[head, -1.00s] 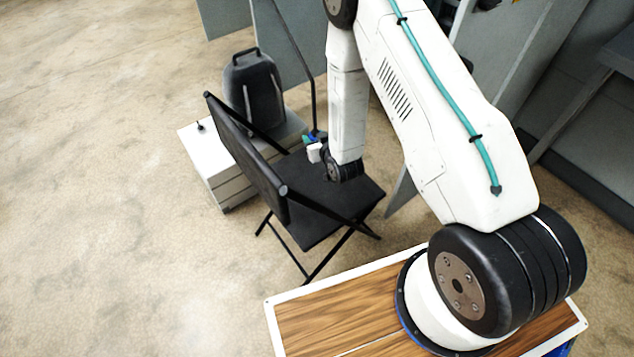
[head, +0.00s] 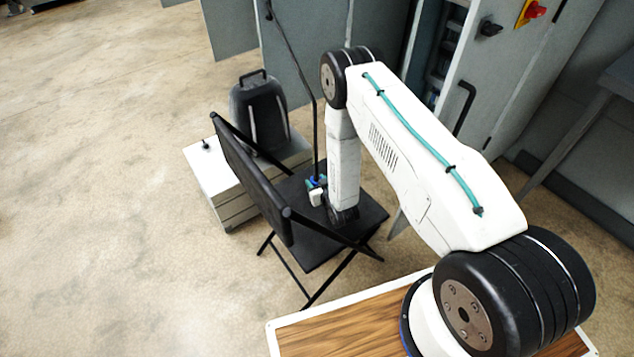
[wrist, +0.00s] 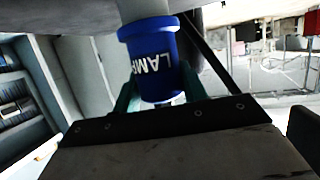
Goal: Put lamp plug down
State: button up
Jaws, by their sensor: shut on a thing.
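The lamp plug is a blue cylinder marked "LAMP" (wrist: 152,68), in the middle of the wrist view. The teal fingers of my gripper (wrist: 158,95) are on both sides of it and shut on it. In the head view, my gripper (head: 316,184) is small and low over the black chair's seat (head: 318,238), beside the backrest. A black cable (head: 313,115) rises from the plug there. Whether the plug touches the seat cannot be told.
A white drawer box (head: 212,180) with a dark backpack (head: 258,112) on it stands left of the chair. Grey panels (head: 232,30) and an open cabinet (head: 500,75) are behind. Open floor (head: 90,200) lies to the left.

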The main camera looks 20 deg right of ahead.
jog(key=o, duration=1.2)
jog(key=shift+f, duration=0.1)
